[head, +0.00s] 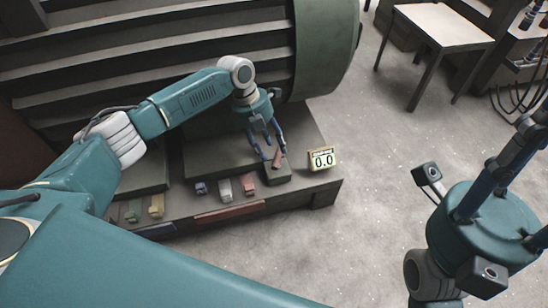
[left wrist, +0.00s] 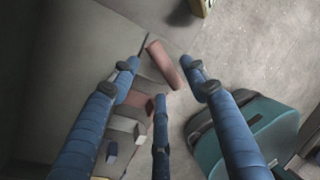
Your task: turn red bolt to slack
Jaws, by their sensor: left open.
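A reddish-brown bar (head: 278,158) stands tilted on a dark block at the right end of the machine base. It also shows in the left wrist view (left wrist: 163,65), between and just beyond the fingertips. My left gripper (head: 271,152) is open, with its blue fingers pointing down around the bar; I cannot tell whether any finger touches it. A red block-like piece (head: 248,185), possibly the red bolt, sits in the row along the front ledge. My right gripper (head: 510,185) is at the right edge, its blue fingers pointing up and partly cut off.
A small display (head: 322,160) reading 0.0 stands right of the bar. White (head: 225,189), blue (head: 201,188), yellow (head: 156,206) and green (head: 132,211) pieces line the ledge. A large ribbed machine (head: 180,50) rises behind. A table (head: 445,25) stands far right; floor between is clear.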

